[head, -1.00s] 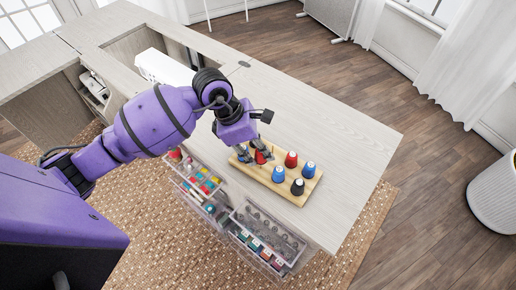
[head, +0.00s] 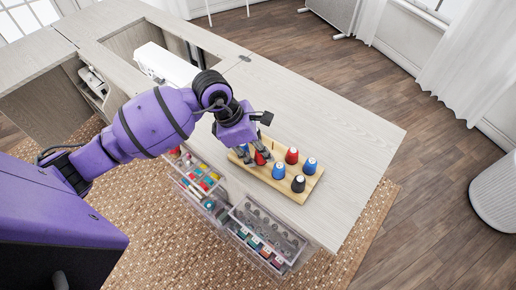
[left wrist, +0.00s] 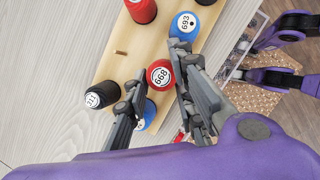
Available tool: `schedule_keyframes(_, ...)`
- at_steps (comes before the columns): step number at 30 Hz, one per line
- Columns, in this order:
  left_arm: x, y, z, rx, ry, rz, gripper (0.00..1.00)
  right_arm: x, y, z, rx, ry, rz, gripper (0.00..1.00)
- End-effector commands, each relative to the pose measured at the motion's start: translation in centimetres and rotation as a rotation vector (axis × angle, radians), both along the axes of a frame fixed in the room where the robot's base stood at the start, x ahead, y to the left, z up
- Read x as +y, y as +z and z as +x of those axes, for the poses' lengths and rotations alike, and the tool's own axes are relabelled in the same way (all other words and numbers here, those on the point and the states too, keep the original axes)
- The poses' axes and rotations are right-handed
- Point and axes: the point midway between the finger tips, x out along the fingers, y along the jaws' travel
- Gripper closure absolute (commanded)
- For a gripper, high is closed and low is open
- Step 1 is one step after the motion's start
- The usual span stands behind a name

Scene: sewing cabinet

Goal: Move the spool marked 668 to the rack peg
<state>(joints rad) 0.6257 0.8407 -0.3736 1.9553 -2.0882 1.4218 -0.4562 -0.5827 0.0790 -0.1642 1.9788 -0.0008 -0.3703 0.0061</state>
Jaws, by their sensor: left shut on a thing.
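The red spool marked 668 (left wrist: 160,75) has a white top label and shows between the fingers of my left gripper (left wrist: 160,88) in the left wrist view. In the head view the red spool (head: 261,158) is partly hidden by the gripper (head: 254,160). The fingers are shut on it from two sides. I cannot tell whether its base touches the board. The light wooden rack (left wrist: 118,68) has one bare thin peg (left wrist: 121,52), beside the spool on its upper left in the wrist view.
Other spools stand close on the rack: blue 693 (left wrist: 183,26), a black one (left wrist: 101,95), another red one (left wrist: 142,10) and blue ones (head: 279,172). Clear drawers (head: 268,235) of sewing items are open below the front edge. The tabletop (head: 345,130) beyond the rack is clear.

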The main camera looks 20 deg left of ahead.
Motion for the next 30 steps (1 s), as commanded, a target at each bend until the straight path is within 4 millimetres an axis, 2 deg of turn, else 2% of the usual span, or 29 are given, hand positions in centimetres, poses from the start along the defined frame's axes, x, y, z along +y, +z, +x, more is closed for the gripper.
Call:
schedule_keyframes(10, 0.00, -0.21, 0.02, -0.001, -0.001, 0.000, 0.97, -0.16, -0.19, -0.18, 0.004, 0.004, -0.003, 0.56)
schedule_keyframes(11, -0.01, -0.22, 0.02, -0.001, -0.001, 0.000, 0.73, -0.16, -0.19, -0.18, 0.004, 0.005, -0.004, 0.56)
schedule_keyframes(15, 0.00, -0.22, 0.01, -0.001, 0.000, 0.000, 0.55, -0.16, -0.19, -0.18, 0.004, 0.005, -0.004, 0.56)
schedule_keyframes(30, 0.00, -0.25, -0.01, 0.000, 0.000, 0.000, 0.55, 0.03, -0.15, -0.05, 0.002, 0.003, 0.000, 0.56)
